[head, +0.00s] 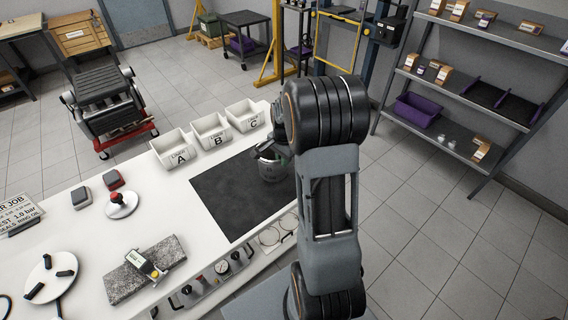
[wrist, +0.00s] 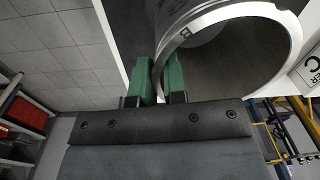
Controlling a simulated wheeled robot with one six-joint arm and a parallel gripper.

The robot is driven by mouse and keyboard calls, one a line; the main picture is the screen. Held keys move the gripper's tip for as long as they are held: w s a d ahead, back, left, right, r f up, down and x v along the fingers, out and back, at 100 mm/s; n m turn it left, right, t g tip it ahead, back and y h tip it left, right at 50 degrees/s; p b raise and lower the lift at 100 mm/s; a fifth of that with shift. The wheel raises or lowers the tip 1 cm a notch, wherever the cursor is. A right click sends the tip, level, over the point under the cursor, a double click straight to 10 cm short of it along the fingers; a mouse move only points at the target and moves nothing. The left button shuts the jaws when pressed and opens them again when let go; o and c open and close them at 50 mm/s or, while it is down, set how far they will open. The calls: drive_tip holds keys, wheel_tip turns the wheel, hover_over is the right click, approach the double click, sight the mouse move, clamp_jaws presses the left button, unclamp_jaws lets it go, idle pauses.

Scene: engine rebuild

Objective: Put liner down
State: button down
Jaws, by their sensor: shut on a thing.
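The liner (head: 271,168) is a grey metal cylinder at the right part of the black mat (head: 225,199) on the white bench. In the wrist view the liner (wrist: 222,22) shows its round open end, with a letter that looks like "B" on the rim. My gripper (wrist: 160,78) has green finger pads shut on the liner's wall, one inside and one outside. In the head view my arm hides most of the gripper. I cannot tell whether the liner's base touches the mat.
White bins A (head: 176,149), B (head: 212,131) and C (head: 245,115) stand behind the mat. A digital gauge (head: 146,262) on a grey block, a round white stand (head: 121,206) and small boxes lie to the left. Most of the mat is clear.

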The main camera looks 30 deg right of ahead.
drive_tip(key=shift+f, duration=1.35)
drive_tip(key=c, duration=1.2)
unclamp_jaws()
wheel_tip(320, 180, up, 11)
drive_tip(key=shift+s+r, duration=0.1)
drive_tip(key=shift+s, duration=0.05)
drive_tip(key=shift+s+a+r+n+t, duration=0.6)
drive_tip(key=shift+s+a+r+n, duration=0.15)
drive_tip(key=shift+s+a+n, duration=1.8)
drive_tip(key=shift+s+a+r+n+t, duration=0.6)
drive_tip(key=shift+s+a+r+n, duration=0.15)
drive_tip(key=shift+s+a+n, duration=1.85)
drive_tip(key=shift+s+a+r+n+t, duration=0.6)
drive_tip(key=shift+s+a+r+n, duration=0.15)
drive_tip(key=shift+s+a+n, duration=1.8)
